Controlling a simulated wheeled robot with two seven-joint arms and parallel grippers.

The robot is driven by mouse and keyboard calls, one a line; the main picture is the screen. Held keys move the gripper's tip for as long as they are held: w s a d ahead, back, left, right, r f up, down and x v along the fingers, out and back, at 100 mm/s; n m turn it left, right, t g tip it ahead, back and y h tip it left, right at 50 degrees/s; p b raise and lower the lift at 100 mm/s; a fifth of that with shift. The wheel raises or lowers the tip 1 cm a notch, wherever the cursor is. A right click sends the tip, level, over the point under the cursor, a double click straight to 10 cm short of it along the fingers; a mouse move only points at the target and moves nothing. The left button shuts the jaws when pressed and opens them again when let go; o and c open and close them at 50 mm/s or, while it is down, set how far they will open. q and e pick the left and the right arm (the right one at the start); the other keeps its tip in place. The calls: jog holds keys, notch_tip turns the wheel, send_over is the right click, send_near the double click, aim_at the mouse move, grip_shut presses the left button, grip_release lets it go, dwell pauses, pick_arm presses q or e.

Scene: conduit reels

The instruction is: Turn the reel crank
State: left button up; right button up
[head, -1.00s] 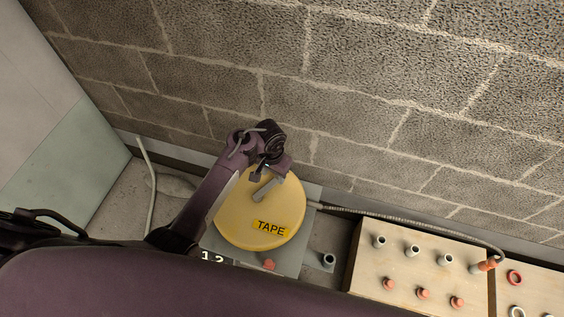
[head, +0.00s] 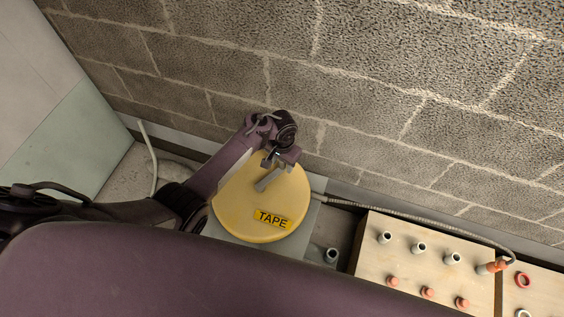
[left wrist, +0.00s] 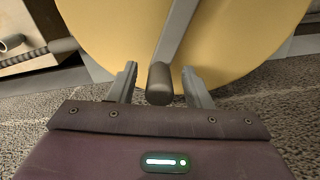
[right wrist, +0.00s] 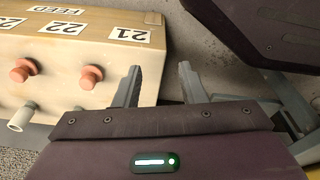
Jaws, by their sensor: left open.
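The yellow reel (head: 240,208) has a TAPE label (head: 270,218) on its face and sits on a grey plate by the block wall. Its grey crank arm (head: 268,181) runs across the face; it also shows in the left wrist view (left wrist: 180,30). The dark crank knob (left wrist: 160,88) stands between the fingers of my left gripper (head: 281,160). That gripper is open, with a gap visible on both sides of the knob. My right gripper (right wrist: 158,70) is open and empty beside a wooden box; the head view does not show it.
The wooden box (head: 372,259) carries grey conduit stubs (head: 419,247) and orange caps (head: 428,292). A loose grey stub (head: 331,256) stands right of the plate. The wall (head: 360,120) closes the back.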

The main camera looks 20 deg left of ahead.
pick_arm(q)
grip_shut()
jog(key=shift+a, duration=0.15)
